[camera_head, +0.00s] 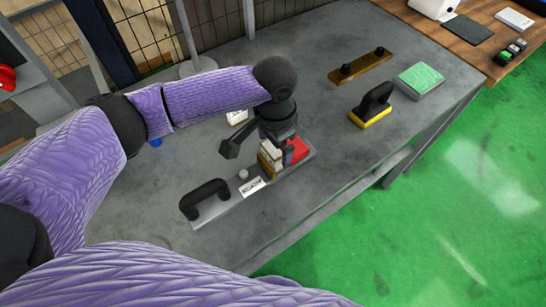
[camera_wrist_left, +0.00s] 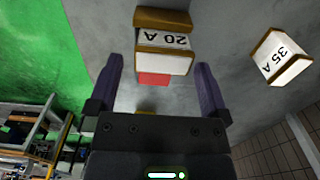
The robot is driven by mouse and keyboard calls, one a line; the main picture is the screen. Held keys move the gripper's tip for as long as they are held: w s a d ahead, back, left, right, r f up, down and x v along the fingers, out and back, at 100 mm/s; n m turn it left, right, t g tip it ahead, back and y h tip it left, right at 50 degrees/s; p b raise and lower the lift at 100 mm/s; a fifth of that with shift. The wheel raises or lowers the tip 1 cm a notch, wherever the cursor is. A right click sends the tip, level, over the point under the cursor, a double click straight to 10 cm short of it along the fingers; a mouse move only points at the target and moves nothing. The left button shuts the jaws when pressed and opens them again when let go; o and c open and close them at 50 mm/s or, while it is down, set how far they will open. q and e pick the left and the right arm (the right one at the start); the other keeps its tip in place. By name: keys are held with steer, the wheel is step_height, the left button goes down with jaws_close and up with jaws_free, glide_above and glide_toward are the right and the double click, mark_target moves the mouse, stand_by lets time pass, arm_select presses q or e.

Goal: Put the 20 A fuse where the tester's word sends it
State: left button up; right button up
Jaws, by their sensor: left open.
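The 20 A fuse (camera_wrist_left: 163,41) is a white block with tan ends; its label is upside down in the left wrist view. A red block (camera_head: 298,150) is beside the fuse. My left gripper (camera_wrist_left: 159,64) is open, its fingers apart with the fuse just beyond their tips. My right gripper is not seen.
A 35 A fuse (camera_wrist_left: 283,56) stands on the grey table (camera_head: 330,180) behind the tester. To the right are a yellow block with black handle (camera_head: 373,106), a green-topped pad (camera_head: 419,79) and a brown bar with black knobs (camera_head: 360,67). A wooden table (camera_head: 470,50) adjoins.

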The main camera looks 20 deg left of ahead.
mark_target(274, 154)
arm_select(q)
step_height(274, 154, down, 4)
steer(key=shift+a+f+b, duration=0.1)
steer(key=shift+a+b, duration=0.05)
steer(key=shift+b, duration=0.4)
steer(key=c, duration=1.2)
steer(key=shift+r, duration=0.2)
steer(key=shift+c, duration=0.2)
